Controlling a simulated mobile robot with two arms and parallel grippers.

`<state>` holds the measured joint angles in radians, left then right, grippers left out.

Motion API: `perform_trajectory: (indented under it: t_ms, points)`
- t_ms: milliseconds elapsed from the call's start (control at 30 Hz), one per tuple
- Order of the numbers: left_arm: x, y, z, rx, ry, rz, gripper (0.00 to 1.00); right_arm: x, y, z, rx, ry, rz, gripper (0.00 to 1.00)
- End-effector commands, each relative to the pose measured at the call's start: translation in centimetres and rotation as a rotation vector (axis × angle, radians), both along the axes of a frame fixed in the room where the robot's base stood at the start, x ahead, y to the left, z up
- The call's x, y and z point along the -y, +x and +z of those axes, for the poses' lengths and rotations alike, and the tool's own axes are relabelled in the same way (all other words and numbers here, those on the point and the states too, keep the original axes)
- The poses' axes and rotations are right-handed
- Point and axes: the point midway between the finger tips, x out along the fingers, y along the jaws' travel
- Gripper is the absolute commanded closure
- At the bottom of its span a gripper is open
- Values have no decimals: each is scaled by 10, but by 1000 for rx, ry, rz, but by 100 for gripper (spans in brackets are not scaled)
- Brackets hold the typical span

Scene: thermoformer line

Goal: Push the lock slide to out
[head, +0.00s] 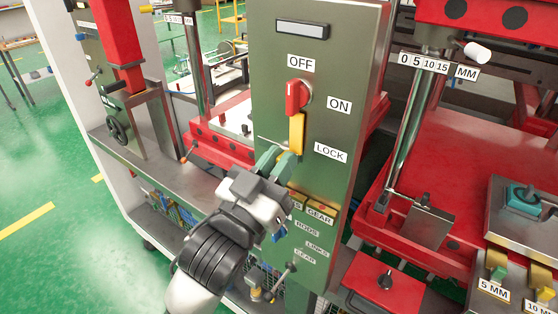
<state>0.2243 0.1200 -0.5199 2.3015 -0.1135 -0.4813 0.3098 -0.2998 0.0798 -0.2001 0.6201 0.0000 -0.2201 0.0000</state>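The lock slide (297,132) is a yellow upright bar on the grey-green control panel (345,70). My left gripper (279,160) has teal fingers and reaches up to the panel, at the lower left of the slide's bottom end. The fingertips are close together; whether they are parted or touch the slide is unclear. The gripper hides the panel behind it. My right gripper is out of view.
A red press with a scale stands right of the panel, above a red table (460,180). A small lever (288,268) sticks out low on the panel. Green floor is open at far left.

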Motion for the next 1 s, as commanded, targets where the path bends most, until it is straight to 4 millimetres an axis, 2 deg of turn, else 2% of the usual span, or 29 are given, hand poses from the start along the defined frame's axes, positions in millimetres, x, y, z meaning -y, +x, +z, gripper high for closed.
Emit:
perform_trajectory:
  t_ms: [67,300,600,933,967,1000]
  points:
    - [0,0,0,0,0,-1,100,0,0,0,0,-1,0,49]
    - [-1,0,0,0,2,-1,100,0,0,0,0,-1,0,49]
    - [-39,23,-1,0,5,3,100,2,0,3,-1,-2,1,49]
    - [-43,25,0,0,1,3,100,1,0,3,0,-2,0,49]
    - [-43,25,0,0,1,3,82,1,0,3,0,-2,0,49]
    - [-43,25,0,0,1,3,76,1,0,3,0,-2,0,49]
